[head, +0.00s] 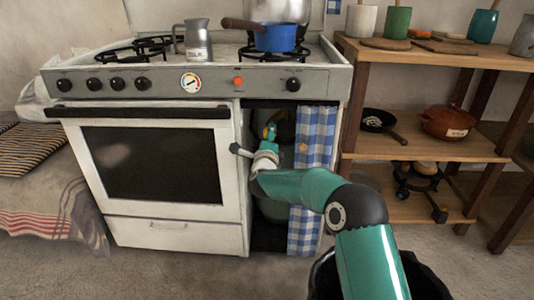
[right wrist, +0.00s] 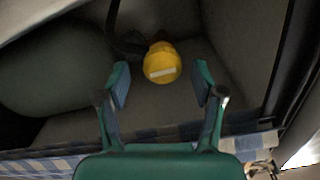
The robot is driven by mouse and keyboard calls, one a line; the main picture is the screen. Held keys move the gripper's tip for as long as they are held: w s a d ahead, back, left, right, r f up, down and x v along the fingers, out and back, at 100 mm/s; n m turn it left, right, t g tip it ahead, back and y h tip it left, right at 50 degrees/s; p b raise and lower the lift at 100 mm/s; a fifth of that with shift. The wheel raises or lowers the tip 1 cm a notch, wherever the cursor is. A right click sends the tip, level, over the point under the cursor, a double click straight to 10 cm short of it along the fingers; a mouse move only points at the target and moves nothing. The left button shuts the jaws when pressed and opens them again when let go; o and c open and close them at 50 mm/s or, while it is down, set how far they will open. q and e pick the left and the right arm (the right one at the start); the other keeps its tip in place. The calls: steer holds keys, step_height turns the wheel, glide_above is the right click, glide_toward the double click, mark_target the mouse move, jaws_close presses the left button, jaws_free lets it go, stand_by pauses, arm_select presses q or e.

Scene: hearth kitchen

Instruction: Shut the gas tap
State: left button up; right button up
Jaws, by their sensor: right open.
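The yellow gas tap (right wrist: 163,63) shows in the right wrist view, with a pale bar across its face. My right gripper (right wrist: 161,86) is open; its two fingers are spread to either side of the tap, with visible gaps on both sides. I cannot tell how far beyond the fingertips the tap lies. In the head view my right arm reaches into the open compartment beside the oven, and the gripper (head: 268,138) is partly hidden there. A rounded grey-green gas cylinder (right wrist: 50,65) lies left of the tap in the wrist view. My left gripper is not in view.
A blue-and-white checked curtain (head: 318,135) hangs at the compartment's right side. The white stove (head: 245,195) bounds it on the left. A dark hose (right wrist: 113,25) runs near the tap. A wooden shelf (head: 420,150) with pans stands to the right.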

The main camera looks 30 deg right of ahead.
steer(key=v, duration=0.9)
steer(key=shift+d+f, duration=0.1)
steer(key=s+a+f+n+g+y+p, duration=0.2)
steer(key=s+a+f+n, duration=0.15)
steer(key=f, duration=0.45)
steer(key=s+a+f+n+g+y+p, duration=0.1)
steer(key=s+a+f+n+y+p, duration=0.2)
steer(key=f, duration=0.5)
steer(key=s+a+f+n+g+y+p, duration=0.1)
steer(key=s+a+f+n+g+y, duration=0.2)
steer(key=f, duration=0.5)
steer(key=s+a+f+n+g+y, duration=0.25)
steer(key=s+a+n, duration=0.2)
steer(key=s, duration=0.55)
steer(key=s+a+f+n+g+y+p, duration=0.1)
steer(key=s+a+f+n+g, duration=0.3)
steer(key=s, duration=0.5)
steer(key=s+a+f+n+g+y, duration=0.2)
steer(key=s+a+f+n, duration=0.15)
steer(key=s+n, duration=0.45)
step_height(320, 180, up, 39)
steer(key=s+p, duration=0.1)
steer(key=p, duration=3.7)
steer(key=shift+s+a+m, duration=0.2)
steer(key=shift+s+m, duration=0.1)
steer(key=shift+s, duration=0.1)
